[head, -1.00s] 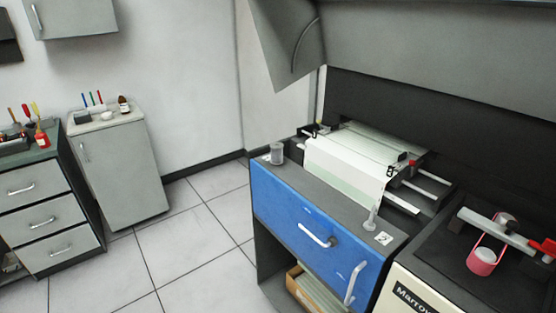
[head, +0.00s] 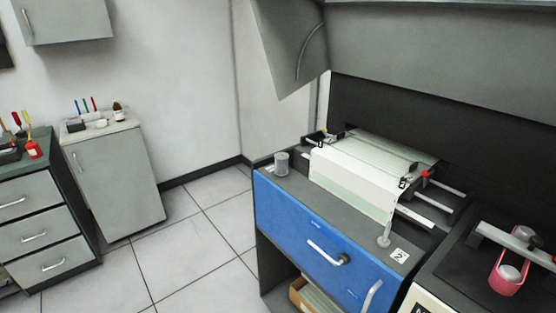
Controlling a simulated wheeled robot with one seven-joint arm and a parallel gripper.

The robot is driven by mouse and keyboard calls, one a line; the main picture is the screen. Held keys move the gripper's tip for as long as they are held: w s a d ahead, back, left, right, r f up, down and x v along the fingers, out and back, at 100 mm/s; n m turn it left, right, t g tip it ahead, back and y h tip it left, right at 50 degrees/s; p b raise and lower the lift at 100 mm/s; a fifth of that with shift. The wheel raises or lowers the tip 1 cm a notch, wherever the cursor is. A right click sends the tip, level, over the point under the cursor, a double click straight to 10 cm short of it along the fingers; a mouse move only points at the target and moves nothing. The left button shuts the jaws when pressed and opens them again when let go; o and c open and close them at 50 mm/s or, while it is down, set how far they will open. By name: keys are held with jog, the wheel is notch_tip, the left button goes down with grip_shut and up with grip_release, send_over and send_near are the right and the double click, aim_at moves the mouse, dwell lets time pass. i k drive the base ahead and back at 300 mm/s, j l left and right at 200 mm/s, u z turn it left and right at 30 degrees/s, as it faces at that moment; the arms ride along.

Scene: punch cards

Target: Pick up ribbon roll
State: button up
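A small grey cylinder (head: 281,163) stands upright on the grey top of the blue-fronted machine (head: 325,245), near its left corner. At the right edge, a pink loop (head: 507,284) goes around two grey round pieces, one of them a near spool (head: 510,273), on a dark-topped unit. I cannot tell for certain which of these is the ribbon roll. My gripper is not in view.
White paper (head: 355,181) lies over the printer part of the machine. A dark hood (head: 420,60) hangs above it. A grey cabinet (head: 118,185) and a drawer unit (head: 40,215) stand at left. The tiled floor (head: 195,255) between is clear.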

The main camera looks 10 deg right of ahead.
aim_at(280, 162)
jog(key=i+j+z, duration=0.1)
jog(key=i+j, duration=0.4)
jog(key=i+j+z, duration=0.1)
jog(key=i+j, duration=0.35)
jog(key=i+j+z, duration=0.1)
jog(key=i+j, duration=0.35)
jog(key=j, duration=0.2)
